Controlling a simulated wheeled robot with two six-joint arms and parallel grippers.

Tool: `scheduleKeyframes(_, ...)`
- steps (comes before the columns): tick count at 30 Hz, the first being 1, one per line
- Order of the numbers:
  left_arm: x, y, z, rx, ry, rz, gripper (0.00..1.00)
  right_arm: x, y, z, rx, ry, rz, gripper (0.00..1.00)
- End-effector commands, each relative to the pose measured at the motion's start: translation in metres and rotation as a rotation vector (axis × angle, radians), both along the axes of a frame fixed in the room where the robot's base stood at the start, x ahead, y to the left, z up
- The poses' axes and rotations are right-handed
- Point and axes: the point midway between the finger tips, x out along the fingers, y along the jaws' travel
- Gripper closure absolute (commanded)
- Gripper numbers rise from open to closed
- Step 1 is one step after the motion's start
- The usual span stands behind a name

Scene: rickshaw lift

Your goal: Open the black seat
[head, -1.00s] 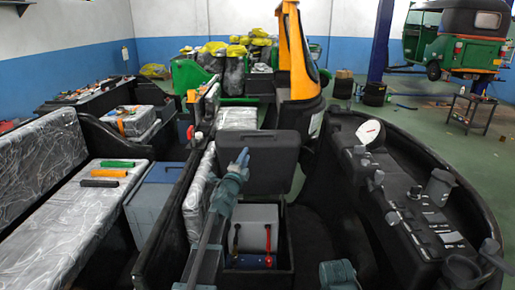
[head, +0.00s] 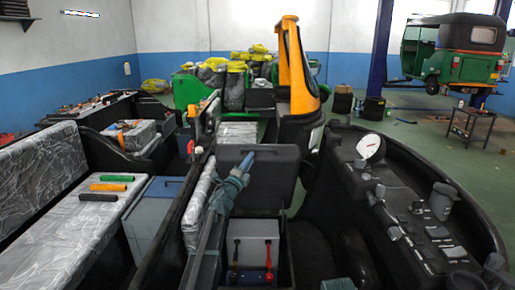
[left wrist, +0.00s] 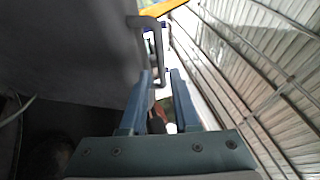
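The black seat (head: 265,181) is tilted up and stands upright behind an open compartment in the head view. In the compartment is a light battery box (head: 252,238) with red and black cables. My left gripper (head: 247,155) is at the seat's upper left, in front of its face. In the left wrist view my gripper fingers (left wrist: 161,76) are apart, and a grey handle loop (left wrist: 138,38) is just beyond and partly between their tips. The seat fills the left of that view as a dark panel. I cannot tell whether the fingers touch the handle.
A black dashboard with a white gauge (head: 370,148) stands at the right. A wrapped bench (head: 80,215) with several coloured grips and a blue-grey box (head: 153,215) are at the left. A yellow windshield frame (head: 298,75) rises behind the seat.

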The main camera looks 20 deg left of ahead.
Motion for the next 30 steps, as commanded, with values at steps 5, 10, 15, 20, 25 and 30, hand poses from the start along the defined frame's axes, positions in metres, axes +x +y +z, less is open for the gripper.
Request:
scheduleKeyframes(5, 0.041, -0.004, 0.013, -0.002, -0.001, -0.002, 0.7, 0.0, 0.0, 0.013, 0.0, 0.0, 0.0, 0.5)
scheduleKeyframes(10, 0.067, -0.008, 0.019, -0.001, 0.0, 0.001, 0.7, 0.0, 0.0, 0.019, 0.0, 0.0, 0.0, 0.5)
scheduleKeyframes(15, 0.076, -0.009, 0.02, -0.001, 0.0, 0.002, 0.7, 0.0, 0.0, 0.02, 0.0, 0.0, 0.0, 0.5)
scheduleKeyframes(20, 0.075, -0.01, 0.02, -0.001, 0.0, 0.001, 0.7, 0.0, 0.0, 0.02, 0.0, 0.0, 0.0, 0.5)
scheduleKeyframes(25, 0.075, -0.01, 0.02, -0.001, 0.0, 0.001, 0.9, 0.0, 0.0, 0.02, 0.0, 0.0, 0.0, 0.5)
scheduleKeyframes(30, 0.075, -0.01, 0.02, -0.001, 0.0, 0.001, 1.0, 0.0, 0.0, 0.02, 0.0, 0.0, 0.0, 0.5)
